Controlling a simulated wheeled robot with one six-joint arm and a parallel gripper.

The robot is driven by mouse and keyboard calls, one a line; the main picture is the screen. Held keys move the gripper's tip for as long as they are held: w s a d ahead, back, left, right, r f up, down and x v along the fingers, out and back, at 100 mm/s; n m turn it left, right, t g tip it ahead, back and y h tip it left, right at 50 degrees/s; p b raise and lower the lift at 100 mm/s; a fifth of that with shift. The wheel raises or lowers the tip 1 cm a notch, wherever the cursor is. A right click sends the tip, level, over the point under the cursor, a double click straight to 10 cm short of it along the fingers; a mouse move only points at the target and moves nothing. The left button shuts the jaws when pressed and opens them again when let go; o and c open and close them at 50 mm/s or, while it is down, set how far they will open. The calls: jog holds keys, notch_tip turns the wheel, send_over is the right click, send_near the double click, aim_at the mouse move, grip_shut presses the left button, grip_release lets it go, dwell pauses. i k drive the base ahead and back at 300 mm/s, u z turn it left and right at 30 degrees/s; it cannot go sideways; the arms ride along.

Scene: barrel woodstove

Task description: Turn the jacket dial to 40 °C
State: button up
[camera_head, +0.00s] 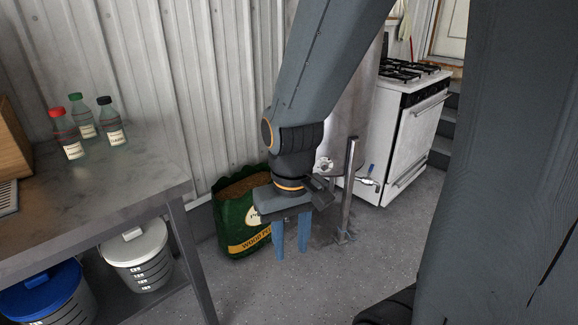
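A pale metal cylindrical vessel (358,120) stands behind my arm, left of the stove, partly hidden by the arm. A small round light fitting (324,164) low on its side, just right of my wrist, may be the jacket dial. It is too small to read any marks or setting. My gripper (291,250) points down with its two blue fingers apart and nothing between them. It hangs in front of the pellet bag and the floor, to the left of and lower than the round fitting in the picture.
A green wood pellet bag (235,228) stands behind my gripper. A metal post (349,185) and a tap with a blue handle (368,178) are to its right. A white stove (415,135) stands farther back. A metal table (110,195) with several bottles is left.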

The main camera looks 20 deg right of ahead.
aim_at(324, 165)
jog(key=u, duration=0.1)
jog(key=i, duration=0.95)
jog(key=z, duration=0.2)
